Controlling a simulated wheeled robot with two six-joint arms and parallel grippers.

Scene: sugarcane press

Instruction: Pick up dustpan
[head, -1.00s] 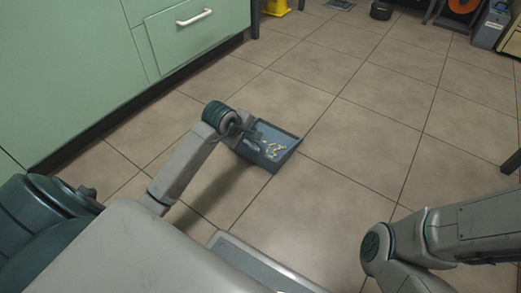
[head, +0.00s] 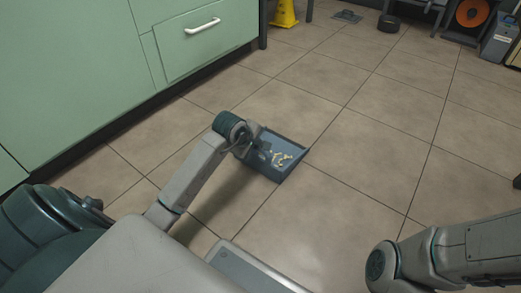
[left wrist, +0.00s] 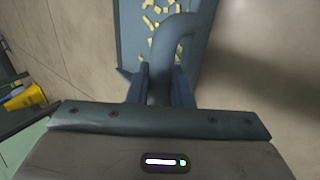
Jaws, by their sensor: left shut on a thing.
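The blue-grey dustpan (head: 268,153) is at or just above the tiled floor in the middle of the head view, with several small yellowish pieces (head: 281,158) in it. In the left wrist view the dustpan (left wrist: 193,60) is at the top, and its curved handle (left wrist: 172,42) runs down between my fingers. My left gripper (head: 262,146) is shut on that handle; in the left wrist view the gripper (left wrist: 160,85) has a finger on each side of it. The head view does not show clearly whether the pan touches the floor. My right arm's link is at the lower right; its gripper is out of view.
Green cabinets (head: 120,60) stand along the left, with a dark base. A yellow object (head: 285,14) stands at the back, and a dark round object (head: 388,23) lies further right. The tiled floor (head: 370,130) right of the dustpan is clear.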

